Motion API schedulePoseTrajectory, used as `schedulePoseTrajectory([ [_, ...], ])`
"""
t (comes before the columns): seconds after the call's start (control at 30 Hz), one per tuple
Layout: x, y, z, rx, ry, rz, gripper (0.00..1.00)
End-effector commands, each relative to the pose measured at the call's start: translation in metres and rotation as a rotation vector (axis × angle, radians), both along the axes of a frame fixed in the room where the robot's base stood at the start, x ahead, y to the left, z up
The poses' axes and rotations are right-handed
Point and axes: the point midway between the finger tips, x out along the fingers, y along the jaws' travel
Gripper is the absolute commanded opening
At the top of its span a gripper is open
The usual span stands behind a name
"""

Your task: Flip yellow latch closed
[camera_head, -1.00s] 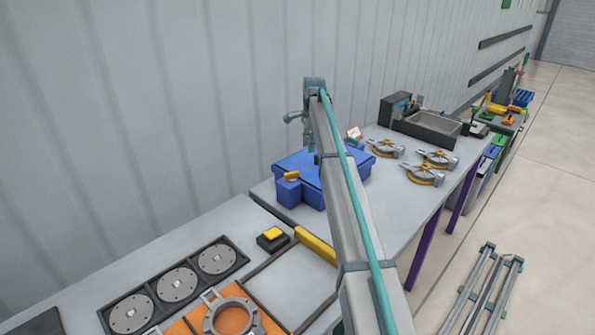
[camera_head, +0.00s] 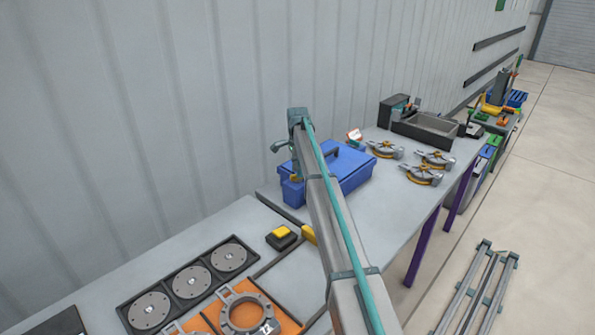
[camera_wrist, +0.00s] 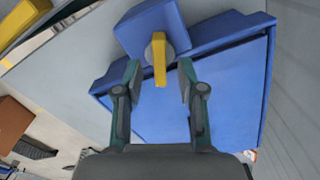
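The blue box (camera_head: 352,172) stands on the grey table against the wall. Its yellow latch (camera_wrist: 159,60) shows in the wrist view, mounted on a blue block on the box's side, with its lever pointing toward my gripper. My gripper (camera_wrist: 158,76) is open, with one finger on each side of the lever's lower end. I cannot tell whether either finger touches it.
A black-and-yellow button box (camera_head: 281,237) and a yellow bar (camera_head: 309,234) are on the nearer table. The wall (camera_head: 150,120) is close behind.

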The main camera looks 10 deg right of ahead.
Motion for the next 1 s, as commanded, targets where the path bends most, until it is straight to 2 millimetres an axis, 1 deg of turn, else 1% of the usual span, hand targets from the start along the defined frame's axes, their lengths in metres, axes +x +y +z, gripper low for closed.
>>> schedulePoseTrajectory([
  [0.1, -0.001, 0.0, -0.011, 0.0, 0.002, 0.0, 0.4],
  [0.2, 0.0, 0.0, -0.017, 0.0, 0.0, 0.0, 0.4],
  [0.5, 0.0, 0.0, -0.02, 0.0, 0.0, 0.0, 0.4],
  [0.53, 0.0, 0.0, -0.02, 0.0, 0.0, 0.0, 0.38],
  [0.7, 0.0, 0.0, -0.02, 0.0, 0.0, 0.0, 0.1],
  [0.77, 0.0, 0.0, -0.02, 0.0, 0.0, 0.0, 0.0],
  [1.0, 0.0, 0.0, -0.021, 0.0, 0.0, 0.015, 0.0],
])
